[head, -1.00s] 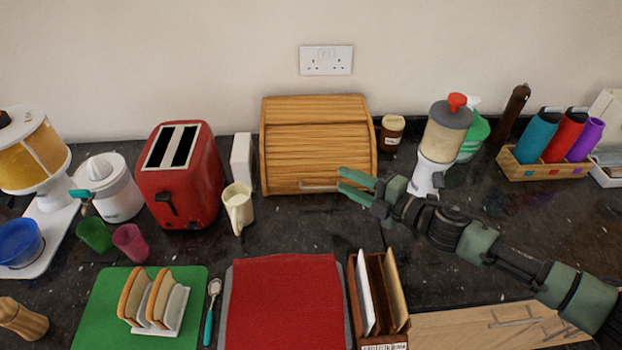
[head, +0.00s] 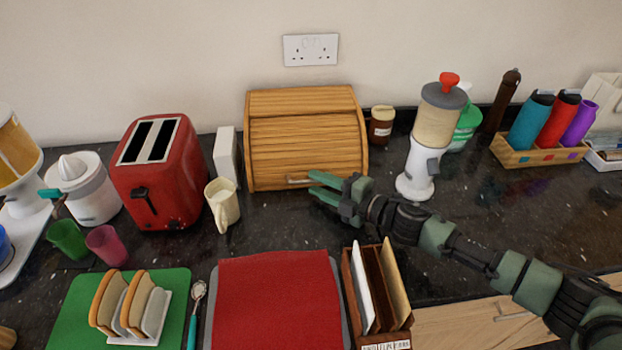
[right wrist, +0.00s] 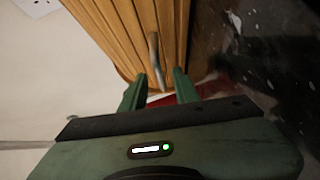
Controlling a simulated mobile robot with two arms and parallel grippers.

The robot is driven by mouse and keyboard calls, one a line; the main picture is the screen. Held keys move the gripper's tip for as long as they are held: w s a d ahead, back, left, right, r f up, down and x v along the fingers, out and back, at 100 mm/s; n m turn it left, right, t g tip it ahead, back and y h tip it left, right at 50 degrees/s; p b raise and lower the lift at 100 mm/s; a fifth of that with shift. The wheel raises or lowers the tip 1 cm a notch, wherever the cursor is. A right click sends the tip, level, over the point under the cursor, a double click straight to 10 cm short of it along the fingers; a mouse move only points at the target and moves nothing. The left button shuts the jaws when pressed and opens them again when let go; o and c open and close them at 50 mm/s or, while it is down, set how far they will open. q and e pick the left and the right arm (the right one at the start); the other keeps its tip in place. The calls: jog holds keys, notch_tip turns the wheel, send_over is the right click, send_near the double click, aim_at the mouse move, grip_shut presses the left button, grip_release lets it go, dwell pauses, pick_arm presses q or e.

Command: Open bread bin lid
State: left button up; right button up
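The wooden bread bin (head: 305,140) stands against the wall, with its slatted lid (head: 305,145) down. A metal handle (head: 298,181) runs along the lid's lower front edge; it also shows in the right wrist view (right wrist: 155,55). My right gripper (head: 318,188) is open at the bin's lower front, close to the handle. In the right wrist view its two fingers (right wrist: 160,90) are apart, with the handle's near end close to the gap between their tips. Whether they touch it, I cannot tell. My left gripper is not in view.
A red toaster (head: 160,175), a white box and a cream jug (head: 223,203) stand left of the bin. A dark jar (head: 381,125) and a white dispenser (head: 422,165) stand right. A red mat (head: 278,300) and a wooden rack (head: 375,300) lie in front.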

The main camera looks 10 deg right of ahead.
jog(key=shift+x, duration=1.35)
grip_shut()
jog(key=shift+f, duration=0.1)
dwell(0.3)
